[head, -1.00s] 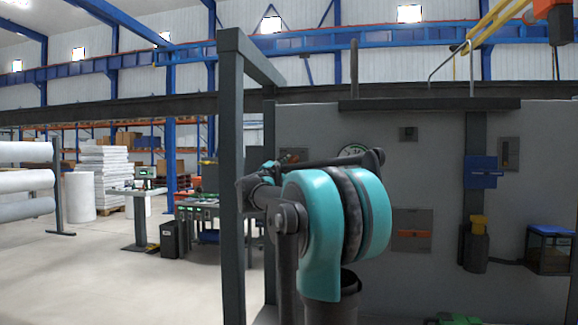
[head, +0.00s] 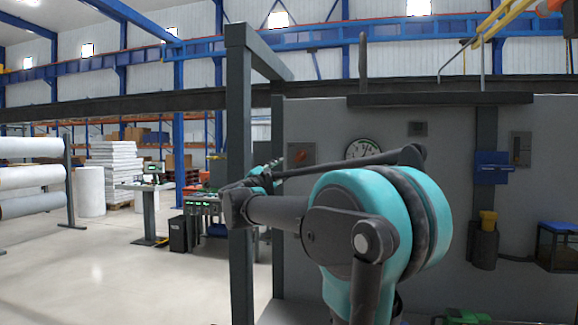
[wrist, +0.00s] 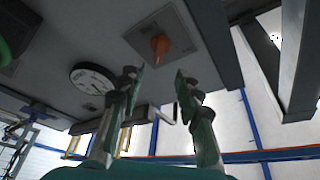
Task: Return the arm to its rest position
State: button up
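My arm is folded in front of the panel in the head view, with a large teal joint (head: 345,190) right of the dark post. A grey link reaches left from it to the post, and the wrist end is partly hidden there. In the wrist view my gripper (wrist: 157,84) has its two green-grey fingers apart, with nothing between them. Behind the fingertips are the grey panel and an orange knob on a plate (wrist: 160,46), at a distance I cannot judge.
A dark upright post (head: 240,180) stands close to my arm. The grey panel (head: 455,220) fills the right side and carries a round gauge (head: 363,149), blue and yellow fittings. A yellow rail (head: 500,20) hangs at top right. Open floor (head: 120,280) lies to the left.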

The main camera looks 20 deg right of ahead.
jog(key=shift+s+a+f, duration=0.2)
jog(key=shift+s+a, duration=0.2)
jog(key=shift+a, duration=0.1)
jog(key=w+a+f+n+t+y, duration=0.2)
jog(key=a+f+n+t+y, duration=0.5)
jog(key=a+f+n+y, duration=0.35)
jog(key=s+a+f+n+g+y, duration=0.2)
jog(key=a+f+n+y, duration=0.15)
jog(key=f, duration=0.25)
jog(key=s+a+f+n+g+y, duration=0.25)
jog(key=f+n+y, duration=0.2)
jog(key=f, duration=0.25)
jog(key=s+d+f+g, duration=0.1)
jog(key=s+f+g, duration=0.2)
jog(key=s+f, duration=0.6)
jog(key=s+d+f+n+g+h, duration=0.1)
jog(key=s+f+g, duration=0.3)
jog(key=s+f, duration=0.6)
jog(key=s+d+f+g+h, duration=0.1)
jog(key=s+d+f+g, duration=0.2)
jog(key=s+f, duration=0.6)
notch_tip(320, 180, down, 4)
jog(key=shift+s+r+g, duration=0.15)
jog(key=shift+r+g, duration=0.1)
jog(key=shift+g, duration=0.5)
